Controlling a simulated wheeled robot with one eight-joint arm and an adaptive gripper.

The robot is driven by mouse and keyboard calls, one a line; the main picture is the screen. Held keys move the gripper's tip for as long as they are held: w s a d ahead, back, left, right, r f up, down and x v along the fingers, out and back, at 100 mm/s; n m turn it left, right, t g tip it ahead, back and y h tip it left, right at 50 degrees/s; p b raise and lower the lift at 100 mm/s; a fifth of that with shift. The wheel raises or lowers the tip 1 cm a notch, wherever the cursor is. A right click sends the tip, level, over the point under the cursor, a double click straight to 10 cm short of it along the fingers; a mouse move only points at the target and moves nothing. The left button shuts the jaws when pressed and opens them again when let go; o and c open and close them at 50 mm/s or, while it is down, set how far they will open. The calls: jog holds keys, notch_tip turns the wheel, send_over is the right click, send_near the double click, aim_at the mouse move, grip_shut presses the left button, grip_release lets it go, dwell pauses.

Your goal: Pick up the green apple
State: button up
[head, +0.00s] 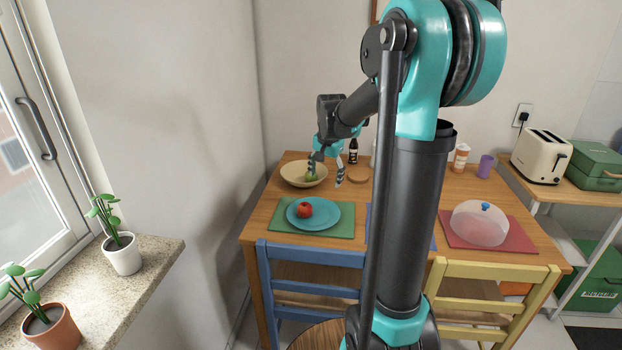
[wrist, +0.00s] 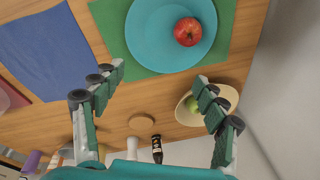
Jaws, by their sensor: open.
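The green apple (head: 311,177) lies in a cream bowl (head: 290,172) at the table's back left. In the wrist view the green apple (wrist: 222,104) is partly hidden by my right-hand finger, and the bowl (wrist: 184,112) shows beside that finger. My gripper (head: 326,173) is open and empty, with its fingers spread and pointing down near the bowl. In the head view one finger overlaps the apple. In the wrist view my gripper (wrist: 160,79) has bare table between its fingertips. I cannot tell whether a finger touches the apple.
A red apple (head: 304,209) sits on a blue plate (head: 330,216) on a green mat in front of the bowl. A dark bottle (head: 353,151) and a round wooden disc (head: 357,174) stand nearby. A wall borders the table's left side.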

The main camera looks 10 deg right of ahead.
jog(key=w+r+m+g, duration=0.25)
jog(key=w+m, duration=0.95)
jog(key=w, duration=1.7)
jog(key=f, duration=1.7)
jog(key=shift+s+f, duration=0.25)
jog(key=shift+s, duration=0.05)
jog(key=shift+c, duration=0.5)
jog(key=c, duration=1.2)
jog(key=shift+r, duration=0.1)
